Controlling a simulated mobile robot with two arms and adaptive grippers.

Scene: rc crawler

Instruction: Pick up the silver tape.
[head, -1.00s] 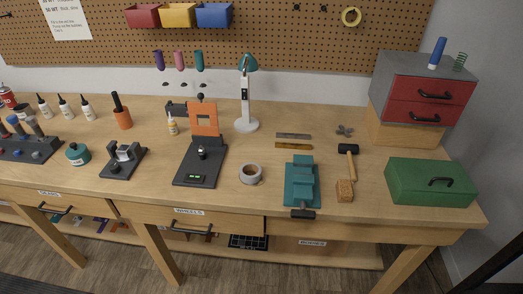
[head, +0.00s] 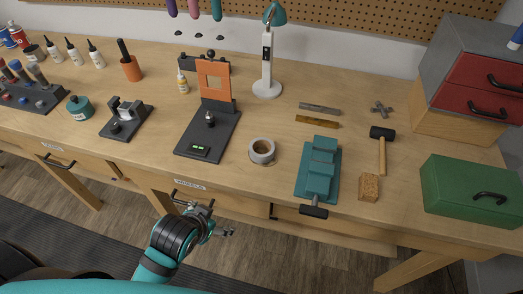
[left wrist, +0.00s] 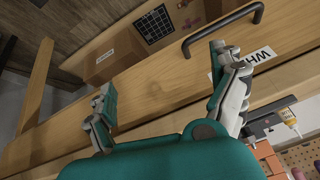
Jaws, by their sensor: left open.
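The silver tape (head: 261,151) is a grey-silver roll with a tan inner core. It lies on the wooden bench near the front edge, between the black stand with the orange panel and the teal vise. My left gripper (head: 222,219) is in front of the bench and below the tape in the head view, apart from it. In the left wrist view my left gripper (left wrist: 165,78) has its two fingers spread wide with nothing between them, facing the drawer front. The tape does not show in that view. My right gripper is not in view.
The black stand (head: 205,135) is left of the tape and the teal vise (head: 318,170) is right. A drawer handle (head: 193,197) sticks out near my left gripper. A lamp (head: 267,88) stands behind. The bench around the tape is clear.

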